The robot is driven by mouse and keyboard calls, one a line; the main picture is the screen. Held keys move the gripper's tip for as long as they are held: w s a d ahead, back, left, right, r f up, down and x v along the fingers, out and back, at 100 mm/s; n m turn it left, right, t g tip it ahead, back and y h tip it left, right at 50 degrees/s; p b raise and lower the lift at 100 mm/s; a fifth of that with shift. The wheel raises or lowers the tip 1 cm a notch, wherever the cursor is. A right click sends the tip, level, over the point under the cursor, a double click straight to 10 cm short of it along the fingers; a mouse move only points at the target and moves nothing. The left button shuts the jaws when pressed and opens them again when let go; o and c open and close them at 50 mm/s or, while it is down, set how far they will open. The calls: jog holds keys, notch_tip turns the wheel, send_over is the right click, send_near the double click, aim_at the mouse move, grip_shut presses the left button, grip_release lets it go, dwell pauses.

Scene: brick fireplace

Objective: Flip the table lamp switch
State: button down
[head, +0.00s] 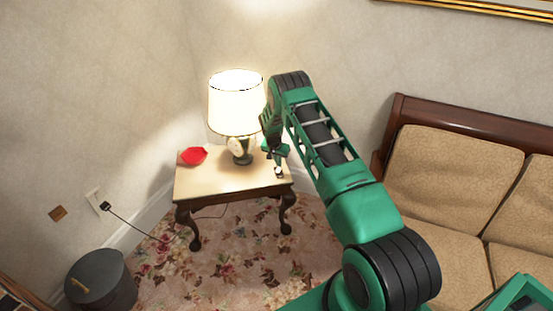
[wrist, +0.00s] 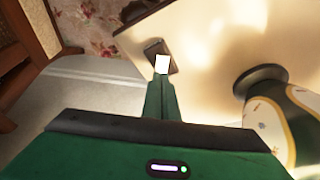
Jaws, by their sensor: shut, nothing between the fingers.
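The table lamp (head: 237,103) is lit and stands upright on a small wooden table (head: 215,185). In the wrist view its dark round foot (wrist: 262,77) and patterned body are at the right. A small dark switch (wrist: 154,46) lies on the tabletop near the edge; in the head view it shows near the table's right front corner (head: 279,172). My gripper (head: 276,157) is shut and empty, pointing down at the switch. In the wrist view its fingers (wrist: 161,92) overlap the switch's near end, where a white patch shows. I cannot tell whether they touch.
A red dish (head: 193,156) sits on the table left of the lamp. A sofa (head: 440,180) stands to the right. A plug and socket (head: 97,202) are on the left wall, with a cord running towards the table.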

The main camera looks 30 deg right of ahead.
aim_at(278, 171)
jog(key=shift+x, duration=1.05)
jog(key=shift+s+a, duration=0.1)
jog(key=shift+a, duration=0.05)
jog(key=shift+d, duration=0.45)
jog(key=shift+a+f, duration=0.15)
jog(key=shift+a, duration=0.55)
jog(key=shift+s+a+f, duration=0.15)
jog(key=shift+s+a, duration=0.35)
jog(key=shift+s, duration=0.05)
